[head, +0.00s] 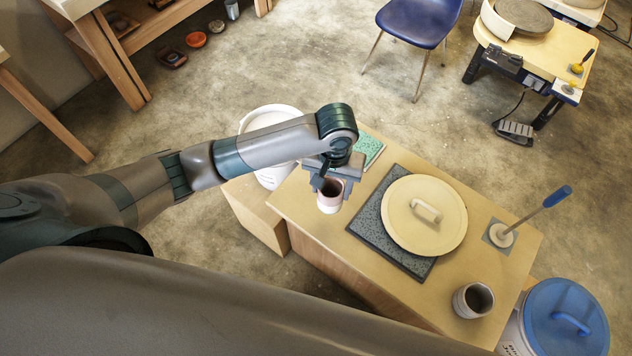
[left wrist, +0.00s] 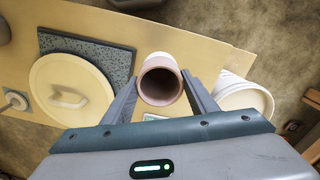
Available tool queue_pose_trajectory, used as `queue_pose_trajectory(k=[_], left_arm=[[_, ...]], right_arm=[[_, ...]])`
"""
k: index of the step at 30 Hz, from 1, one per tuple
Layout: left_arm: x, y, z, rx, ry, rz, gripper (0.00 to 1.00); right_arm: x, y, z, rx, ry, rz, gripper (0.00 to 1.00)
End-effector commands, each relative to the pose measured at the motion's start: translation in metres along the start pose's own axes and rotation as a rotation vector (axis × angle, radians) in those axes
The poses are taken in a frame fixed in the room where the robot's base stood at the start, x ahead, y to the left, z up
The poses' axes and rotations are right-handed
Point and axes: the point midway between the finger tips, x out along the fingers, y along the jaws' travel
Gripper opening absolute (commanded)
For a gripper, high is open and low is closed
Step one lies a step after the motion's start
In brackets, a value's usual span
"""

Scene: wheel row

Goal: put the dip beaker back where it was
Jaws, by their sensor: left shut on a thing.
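The dip beaker (head: 330,203), a pinkish cup with a white lower part and a dark inside, is over the left part of the tan table (head: 300,207). My left gripper (head: 330,182) is shut on it from above, with one finger on each side. In the left wrist view the beaker (left wrist: 161,84) sits between the fingers, its open mouth facing the camera. I cannot tell whether its base touches the table. My right gripper is not in view.
A dark speckled slab (head: 366,219) bears a round cream lid (head: 445,235). A green speckled tile (head: 371,148) lies behind. A grey cup (head: 460,301) and a blue-handled tool (head: 545,205) stand at the right. A white bucket (head: 270,176) and a blue-lidded bucket (head: 562,310) flank the table.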

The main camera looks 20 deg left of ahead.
Motion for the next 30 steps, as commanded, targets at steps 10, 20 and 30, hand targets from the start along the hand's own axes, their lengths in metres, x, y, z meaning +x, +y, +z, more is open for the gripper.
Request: queue_pose_trajectory(k=[10, 20, 30], left_arm=[[0.032, -0.045, -0.036, -0.002, 0.000, -0.002, 0.25], [0.037, -0.049, -0.040, 0.000, 0.001, 0.001, 0.25], [0.055, -0.049, -0.038, 0.000, -0.002, -0.001, 0.25]], right_arm=[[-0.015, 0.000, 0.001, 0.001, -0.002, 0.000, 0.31], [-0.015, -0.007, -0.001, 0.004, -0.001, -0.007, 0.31], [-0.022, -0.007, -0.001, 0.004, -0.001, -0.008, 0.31]])
